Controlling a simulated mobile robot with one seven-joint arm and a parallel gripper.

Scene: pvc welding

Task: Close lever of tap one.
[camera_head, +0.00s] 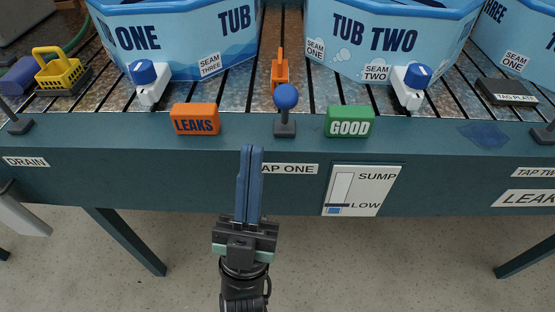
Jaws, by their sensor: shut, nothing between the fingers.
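A lever with a blue ball knob (286,97) stands roughly upright on a small dark base (285,130) at the bench's front edge. A white label (292,169) on the bench front below it reads "AP ONE", its left end hidden by my gripper. My gripper (250,150) is shut and empty, its two blue fingers together and pointing away from me. In the picture its tips are below and left of the lever, apart from it. An orange part (280,70) stands behind the knob; I cannot tell whether it belongs to the tap.
An orange LEAKS block (195,119) and a green GOOD block (349,122) flank the lever. A SUMP gauge (362,190) is on the bench front.

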